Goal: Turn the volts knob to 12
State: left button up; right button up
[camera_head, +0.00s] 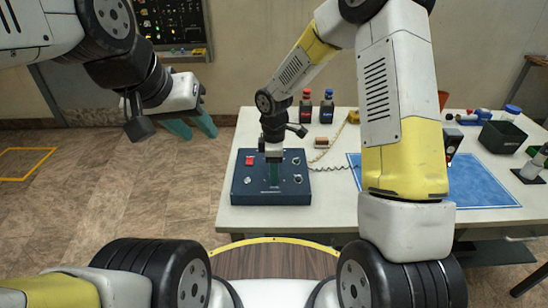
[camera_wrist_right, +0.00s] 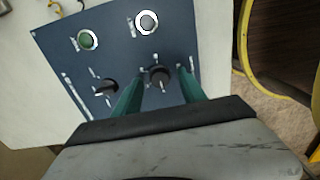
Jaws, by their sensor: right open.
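The dark blue control box (camera_head: 238,190) stands at the left end of the white table; its panel also fills much of the right wrist view (camera_wrist_right: 62,35). My right gripper (camera_head: 273,180) reaches down over the box, open. In the right wrist view, a black knob (camera_wrist_right: 160,76) shows between its two green fingertips (camera_wrist_right: 160,72), with gaps on both sides. A second black knob (camera_wrist_right: 107,86) is left of the fingers. The labels are too small to read, so I cannot tell which is volts. My left gripper (camera_head: 193,129) is open and empty, left of the table.
Two dark bottles (camera_head: 316,108) stand behind. A coiled cord (camera_head: 328,168) and blue mat (camera_head: 485,185) lie right.

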jog(key=shift+f, duration=0.3)
grip_shut()
jog(key=shift+m, duration=0.3)
jog(key=m, duration=1.1)
dwell(0.6)
